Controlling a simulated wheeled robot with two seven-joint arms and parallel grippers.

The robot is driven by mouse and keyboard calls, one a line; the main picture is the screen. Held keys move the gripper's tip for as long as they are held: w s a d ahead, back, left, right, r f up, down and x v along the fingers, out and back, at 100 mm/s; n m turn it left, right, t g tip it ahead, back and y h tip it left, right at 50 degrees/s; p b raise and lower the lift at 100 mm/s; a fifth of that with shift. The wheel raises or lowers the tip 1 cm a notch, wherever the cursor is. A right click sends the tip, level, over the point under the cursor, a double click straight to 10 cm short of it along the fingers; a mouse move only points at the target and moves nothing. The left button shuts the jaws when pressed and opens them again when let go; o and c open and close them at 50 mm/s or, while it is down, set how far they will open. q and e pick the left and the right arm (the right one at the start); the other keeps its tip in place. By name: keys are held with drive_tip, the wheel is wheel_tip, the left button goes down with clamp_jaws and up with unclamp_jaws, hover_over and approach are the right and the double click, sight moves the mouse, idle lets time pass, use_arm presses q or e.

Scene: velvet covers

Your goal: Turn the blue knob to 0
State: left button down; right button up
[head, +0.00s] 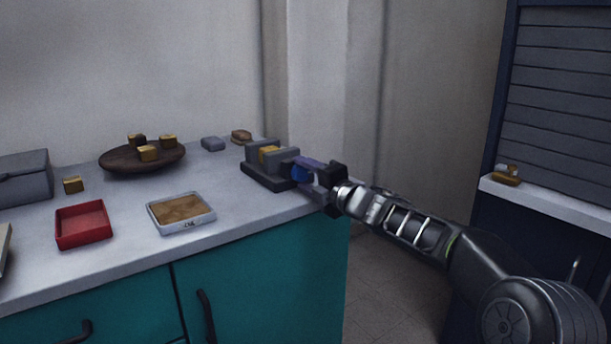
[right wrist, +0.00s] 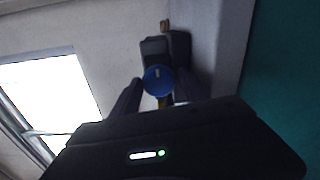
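The blue knob (head: 299,173) sits on the right-hand face of a dark grey device (head: 262,178) at the counter's right end. In the right wrist view the knob (right wrist: 158,82) is a round blue disc with a pale mark near its top edge. My right gripper (head: 312,176) reaches in from the right, its fingers on either side of the knob. In the right wrist view the fingers (right wrist: 157,88) stand apart with the knob between their tips, and narrow gaps seem to show beside it. The 0 marking cannot be made out. My left gripper is not in view.
A red tray (head: 82,240), a pale-rimmed tray (head: 209,219) and a round wooden board (head: 115,161) with small blocks stand on the counter (head: 130,262). A grey box (head: 25,178) is at the left. A shuttered cabinet (head: 560,90) with a ledge stands at the right.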

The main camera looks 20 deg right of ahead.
drive_tip(key=shift+o, duration=1.3)
drive_tip(key=shift+r, duration=0.1)
